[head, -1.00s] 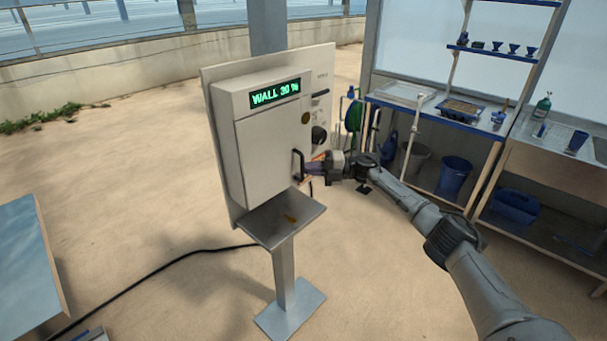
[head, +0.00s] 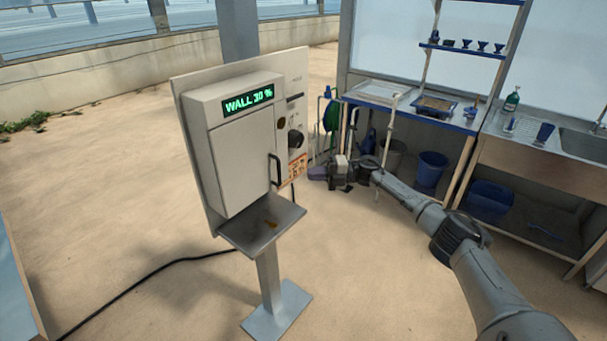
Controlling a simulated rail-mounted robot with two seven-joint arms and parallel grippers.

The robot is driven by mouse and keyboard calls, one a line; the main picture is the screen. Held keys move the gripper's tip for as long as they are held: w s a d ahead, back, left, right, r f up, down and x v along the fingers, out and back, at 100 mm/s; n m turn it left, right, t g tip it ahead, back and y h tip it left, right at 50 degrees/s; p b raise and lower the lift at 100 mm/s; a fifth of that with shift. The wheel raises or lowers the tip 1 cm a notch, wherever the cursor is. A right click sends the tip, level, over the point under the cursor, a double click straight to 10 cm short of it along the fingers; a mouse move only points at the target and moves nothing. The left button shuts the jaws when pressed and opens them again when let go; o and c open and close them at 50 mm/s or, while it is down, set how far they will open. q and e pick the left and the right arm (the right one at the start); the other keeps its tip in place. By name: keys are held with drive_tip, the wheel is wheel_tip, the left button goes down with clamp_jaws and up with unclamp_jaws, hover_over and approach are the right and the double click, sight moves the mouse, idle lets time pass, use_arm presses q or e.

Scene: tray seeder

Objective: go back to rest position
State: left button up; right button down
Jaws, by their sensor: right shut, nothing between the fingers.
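The grey control box (head: 245,155) stands on a post in the middle of the head view. Its green display (head: 248,99) reads "WALL 30 %". Its door is closed, with a dark vertical handle (head: 274,170) at the right edge. A black knob (head: 296,139) sits on the panel to the right of the door. My right gripper (head: 316,173) is shut and empty, in the air just right of the box and apart from the handle. My left gripper is not in view.
A small shelf (head: 262,222) juts out below the box. A black cable (head: 150,270) runs over the sandy floor. A bench with a tray (head: 436,106) and blue buckets (head: 431,170) stands behind my right arm. A sink counter (head: 545,155) is at the right.

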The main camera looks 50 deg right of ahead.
drive_tip(key=shift+w+d+v, duration=0.15)
drive_tip(key=shift+v, duration=0.8)
drive_tip(key=shift+w+d+v, duration=0.15)
drive_tip(key=shift+d+v, duration=0.05)
drive_tip(key=shift+v, duration=0.7)
drive_tip(key=shift+w+d+v, duration=0.15)
drive_tip(key=shift+v, duration=0.8)
